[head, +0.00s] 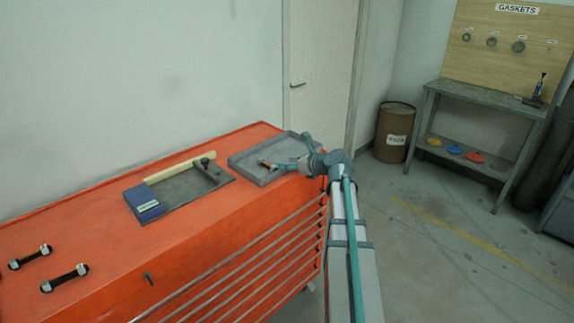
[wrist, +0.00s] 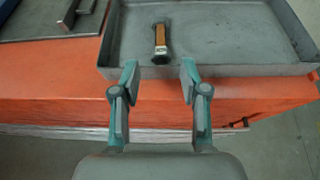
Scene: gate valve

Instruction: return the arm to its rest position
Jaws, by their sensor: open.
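My gripper (wrist: 160,82) is open in the wrist view, its two teal and grey fingers apart with nothing between them. It is over the near edge of a grey metal tray (wrist: 240,69) on the orange tool cabinet. In the head view my arm reaches to the cabinet's right end, and my gripper (head: 284,167) is at the tray (head: 246,163). The brown piece (head: 266,163) shows beside the fingers.
A brown barrel (head: 395,132) and a gasket workbench (head: 480,95) stand at the right. The floor between is clear.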

